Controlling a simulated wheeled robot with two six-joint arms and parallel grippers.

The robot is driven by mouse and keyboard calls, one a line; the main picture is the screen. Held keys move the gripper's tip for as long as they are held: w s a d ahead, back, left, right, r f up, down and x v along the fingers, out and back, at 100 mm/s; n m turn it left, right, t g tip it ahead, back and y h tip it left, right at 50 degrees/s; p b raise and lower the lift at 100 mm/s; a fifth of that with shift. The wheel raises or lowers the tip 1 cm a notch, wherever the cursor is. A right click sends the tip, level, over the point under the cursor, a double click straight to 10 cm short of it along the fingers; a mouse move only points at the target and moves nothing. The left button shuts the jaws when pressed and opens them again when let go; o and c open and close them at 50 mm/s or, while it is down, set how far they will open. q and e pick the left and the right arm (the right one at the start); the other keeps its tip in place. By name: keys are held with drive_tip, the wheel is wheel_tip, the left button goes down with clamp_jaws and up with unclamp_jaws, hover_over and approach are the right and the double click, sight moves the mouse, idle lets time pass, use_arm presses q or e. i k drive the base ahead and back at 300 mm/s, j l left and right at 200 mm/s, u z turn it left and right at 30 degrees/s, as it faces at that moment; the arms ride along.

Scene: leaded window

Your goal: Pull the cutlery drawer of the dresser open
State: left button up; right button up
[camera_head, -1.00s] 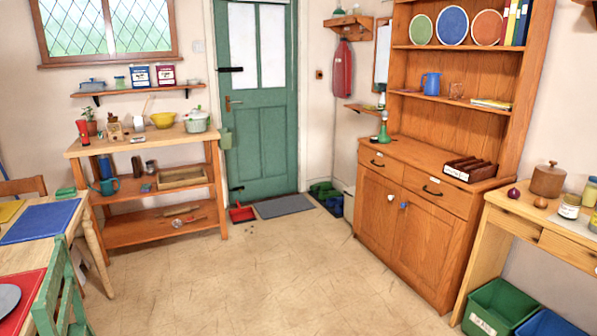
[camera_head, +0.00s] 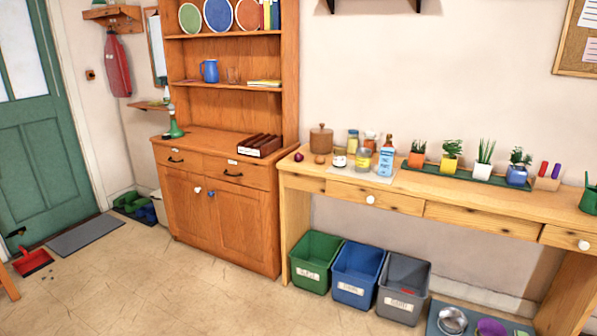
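The wooden dresser (camera_head: 220,224) stands against the wall left of the middle of the head view. It has two drawers side by side, a left drawer (camera_head: 188,165) and a right drawer (camera_head: 252,179), each with a dark curved handle and a small pale label too small to read. Both drawers look shut. I cannot tell which one is the cutlery drawer. Two cupboard doors lie below, with a white knob and a blue knob. Neither of my grippers is in view.
A long wooden side table (camera_head: 390,195) adjoins the dresser on the right. Green (camera_head: 313,280), blue (camera_head: 351,290) and grey (camera_head: 398,308) bins stand under it. A dark mat (camera_head: 86,233) lies by the green door (camera_head: 30,160). The floor (camera_head: 160,280) before the dresser is clear.

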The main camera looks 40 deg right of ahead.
sight(235, 170)
drive_tip(key=z, duration=0.75)
drive_tip(key=i+z, duration=0.1)
drive_tip(key=i, duration=0.7)
